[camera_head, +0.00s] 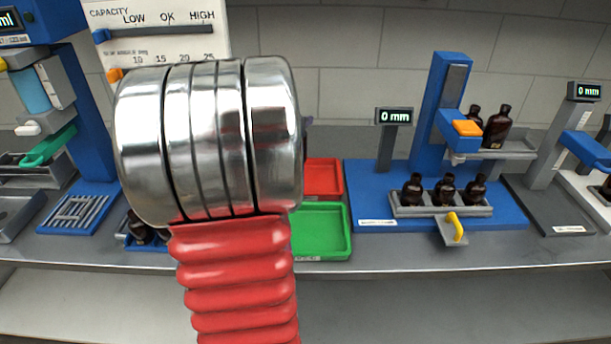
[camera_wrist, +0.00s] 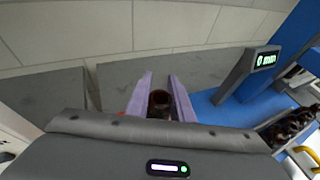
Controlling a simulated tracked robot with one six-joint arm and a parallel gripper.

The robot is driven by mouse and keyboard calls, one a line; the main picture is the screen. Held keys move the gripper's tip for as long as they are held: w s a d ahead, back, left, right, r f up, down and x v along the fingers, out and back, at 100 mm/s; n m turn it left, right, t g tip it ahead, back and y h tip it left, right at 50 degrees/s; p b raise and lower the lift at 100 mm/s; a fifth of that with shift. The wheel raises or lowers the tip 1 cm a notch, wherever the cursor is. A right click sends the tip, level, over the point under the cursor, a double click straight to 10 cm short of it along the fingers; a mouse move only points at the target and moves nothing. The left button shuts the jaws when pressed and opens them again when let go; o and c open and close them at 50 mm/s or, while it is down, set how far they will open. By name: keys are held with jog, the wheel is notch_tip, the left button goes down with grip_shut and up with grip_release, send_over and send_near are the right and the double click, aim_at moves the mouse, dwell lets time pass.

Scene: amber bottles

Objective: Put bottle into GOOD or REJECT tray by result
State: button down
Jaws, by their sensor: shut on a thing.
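My gripper (camera_wrist: 161,92) has two purple fingers, shut on a dark amber bottle (camera_wrist: 159,104) in the wrist view. The bottle's open round mouth shows between the fingers; its lower part is hidden. In the head view my red and silver arm hides the bottle and nearly all of the gripper. A green tray (camera_head: 321,232) lies on the bench just right of my arm, with a red tray (camera_head: 323,178) behind it. Both look empty where visible, and their left parts are hidden. The label on the green tray is too small to read.
A blue station (camera_head: 372,190) with a 0 mm display (camera_head: 394,116) holds several dark bottles in a grey rack (camera_head: 441,211). A capacity board (camera_head: 150,45) marked LOW, OK, HIGH stands behind my arm. A dark bottle (camera_head: 140,228) stands low left of my arm.

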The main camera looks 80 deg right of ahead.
notch_tip(320, 180, down, 6)
dwell(0.4)
jog(key=shift+f, duration=0.15)
jog(key=shift+f, duration=1.75)
jog(key=c, duration=1.6)
grip_release()
jog(key=shift+f, duration=0.15)
jog(key=shift+o, duration=0.2)
jog(key=v, duration=1.2)
